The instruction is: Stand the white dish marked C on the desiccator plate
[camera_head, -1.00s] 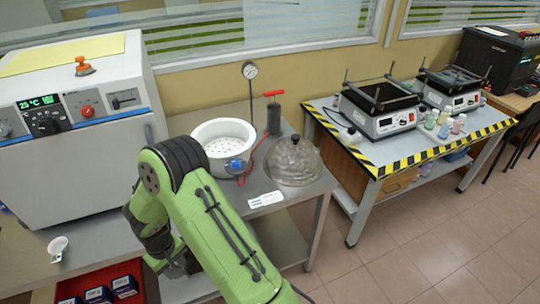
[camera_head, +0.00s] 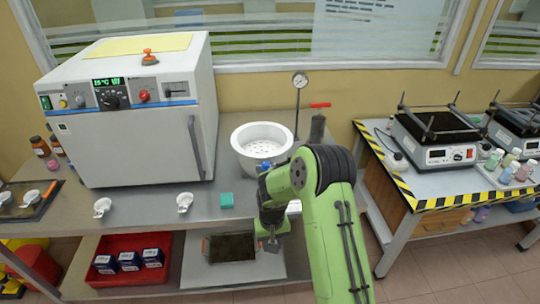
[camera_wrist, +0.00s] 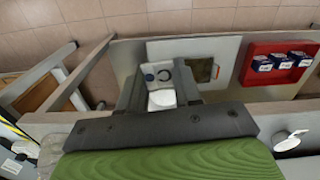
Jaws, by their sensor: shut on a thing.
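The desiccator is a white round pot (camera_head: 235,155) on the metal bench, open at the top. Its perforated pale plate (camera_head: 263,148) shows inside with nothing standing on it. My gripper (camera_head: 271,243) hangs in front of the bench's front edge, below and slightly right of the pot in the head view. In the wrist view my gripper (camera_wrist: 158,90) is shut on a white dish (camera_wrist: 162,99) between its fingers. The held dish cannot be made out in the head view, and no letter on it is readable.
The oven (camera_head: 140,130) fills the left. A gauge (camera_head: 299,81) stands behind the pot. A red bin (camera_head: 130,258) is on the lower shelf.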

